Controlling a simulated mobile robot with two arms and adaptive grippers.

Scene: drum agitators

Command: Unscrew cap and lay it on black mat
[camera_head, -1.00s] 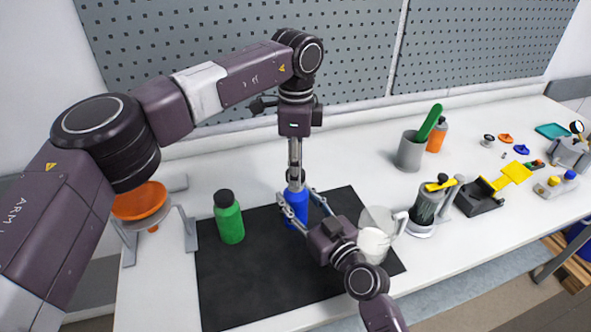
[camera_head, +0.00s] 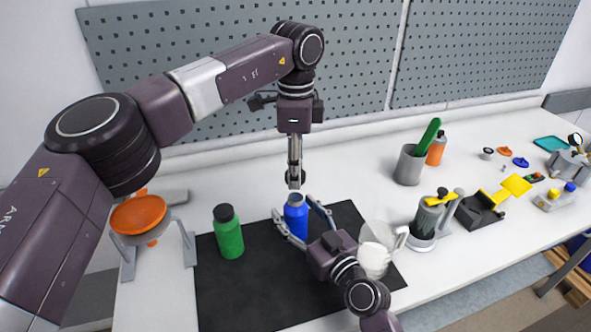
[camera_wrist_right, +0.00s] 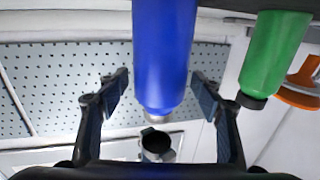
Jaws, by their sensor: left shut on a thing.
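The blue bottle (camera_head: 296,218) stands upright on the black mat (camera_head: 245,290), its neck uncovered at the top. It also shows in the right wrist view (camera_wrist_right: 163,55). My left gripper (camera_head: 295,183) points down above the bottle, shut on the dark cap (camera_head: 300,177), which is clear of the neck. In the right wrist view the cap (camera_wrist_right: 155,143) is seen just beyond the bottle's neck. My right gripper (camera_head: 294,208) is open, with one finger on each side of the bottle and gaps between fingers and bottle (camera_wrist_right: 158,92).
A green bottle (camera_head: 228,238) with a black cap stands on the mat's left part. A clear pitcher (camera_head: 374,255) stands at its right edge. An orange bowl (camera_head: 138,213) sits on a stand at left. The mat's front left area is bare.

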